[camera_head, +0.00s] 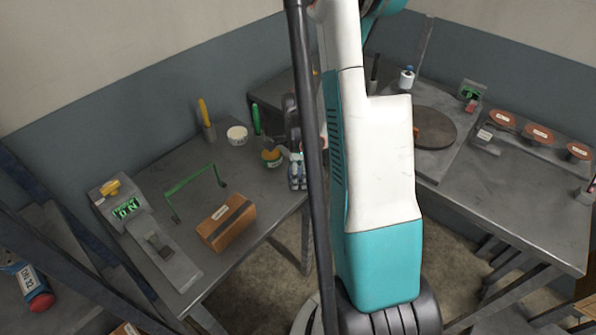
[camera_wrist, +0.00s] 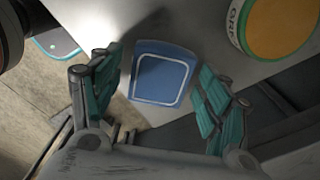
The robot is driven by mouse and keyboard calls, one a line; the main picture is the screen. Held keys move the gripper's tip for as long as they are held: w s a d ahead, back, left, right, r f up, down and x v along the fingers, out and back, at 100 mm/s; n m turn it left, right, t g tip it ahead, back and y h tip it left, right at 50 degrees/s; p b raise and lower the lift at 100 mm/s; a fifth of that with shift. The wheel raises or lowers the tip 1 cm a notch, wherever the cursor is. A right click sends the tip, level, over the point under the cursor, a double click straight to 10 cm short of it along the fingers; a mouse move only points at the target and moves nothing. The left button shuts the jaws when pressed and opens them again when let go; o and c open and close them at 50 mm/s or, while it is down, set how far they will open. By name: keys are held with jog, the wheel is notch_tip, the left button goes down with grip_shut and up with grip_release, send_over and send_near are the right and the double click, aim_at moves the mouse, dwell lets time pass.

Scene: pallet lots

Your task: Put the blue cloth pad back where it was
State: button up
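The blue cloth pad (camera_wrist: 163,72), with a pale stitched border, shows in the wrist view between the fingers of my gripper (camera_wrist: 160,92). The two teal fingers stand apart, with a gap on each side of the pad. The pad lies at the edge of the grey table (camera_wrist: 225,62), and its near end seems to reach past that edge. I cannot tell whether it lies flat on the surface. In the head view my arm covers much of this spot; a small blue and white patch (camera_head: 298,180) shows at the table's right edge, probably the pad or a finger.
A brown box (camera_head: 226,222), a green handle frame (camera_head: 196,186) and a scale (camera_head: 150,235) occupy the left table. Another table (camera_head: 500,190) stands right.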

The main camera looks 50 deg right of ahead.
notch_tip(320, 180, up, 12)
jog(key=p, duration=0.4)
jog(key=shift+r+p, duration=0.15)
jog(key=shift+p, duration=0.25)
